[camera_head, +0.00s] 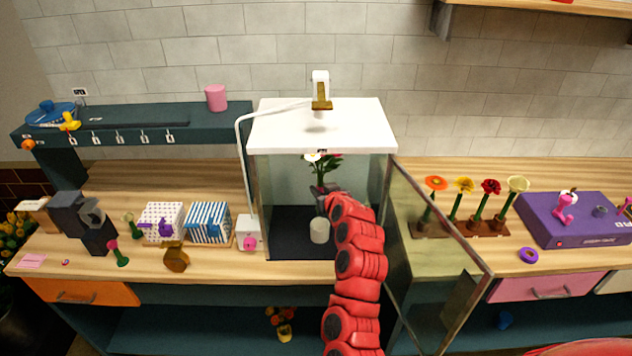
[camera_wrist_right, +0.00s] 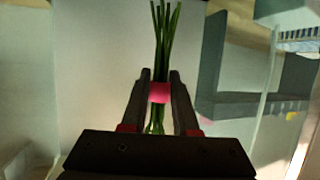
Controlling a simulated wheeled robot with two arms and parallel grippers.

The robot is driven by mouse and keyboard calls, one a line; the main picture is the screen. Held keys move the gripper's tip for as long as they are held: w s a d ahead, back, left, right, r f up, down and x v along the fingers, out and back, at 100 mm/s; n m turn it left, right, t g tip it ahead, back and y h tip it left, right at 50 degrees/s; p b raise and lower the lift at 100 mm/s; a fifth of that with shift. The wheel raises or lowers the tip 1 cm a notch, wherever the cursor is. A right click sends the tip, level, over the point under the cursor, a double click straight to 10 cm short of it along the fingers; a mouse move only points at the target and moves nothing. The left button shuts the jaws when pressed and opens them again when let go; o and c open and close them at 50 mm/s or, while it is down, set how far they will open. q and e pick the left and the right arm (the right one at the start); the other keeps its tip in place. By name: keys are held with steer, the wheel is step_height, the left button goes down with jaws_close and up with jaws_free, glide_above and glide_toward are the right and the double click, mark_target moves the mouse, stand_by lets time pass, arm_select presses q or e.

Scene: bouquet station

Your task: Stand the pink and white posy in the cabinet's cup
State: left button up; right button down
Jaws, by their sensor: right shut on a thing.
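The pink and white posy (camera_head: 322,166) is upright inside the glass cabinet (camera_head: 320,130), with white and red-pink blooms and green leaves. My right gripper (camera_head: 322,193) reaches in through the open front and is shut on its stems. In the right wrist view the green stems (camera_wrist_right: 166,40) and a pink band (camera_wrist_right: 159,93) sit between the two fingers of the gripper (camera_wrist_right: 160,95). The white cup (camera_head: 319,231) stands on the cabinet's dark floor, below the gripper and apart from the posy. The stem ends are hidden in the head view. My left gripper is out of view.
The cabinet's glass door (camera_head: 440,255) is swung open to the right of my right arm. A flower rack (camera_head: 460,229) and a purple box (camera_head: 575,222) stand right of it. Patterned boxes (camera_head: 209,222) and a small white box (camera_head: 249,232) stand left.

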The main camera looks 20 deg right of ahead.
steer(key=shift+w, duration=0.15)
steer(key=shift+f, duration=0.75)
steer(key=shift+f+b, duration=0.4)
steer(key=shift+f, duration=0.6)
steer(key=shift+f, duration=0.1)
steer(key=shift+f+b, duration=0.15)
steer(key=shift+b, duration=0.25)
steer(key=shift+f+b, duration=0.1)
steer(key=shift+b, duration=0.35)
steer(key=shift+f+b, duration=0.1)
steer(key=shift+b, duration=0.25)
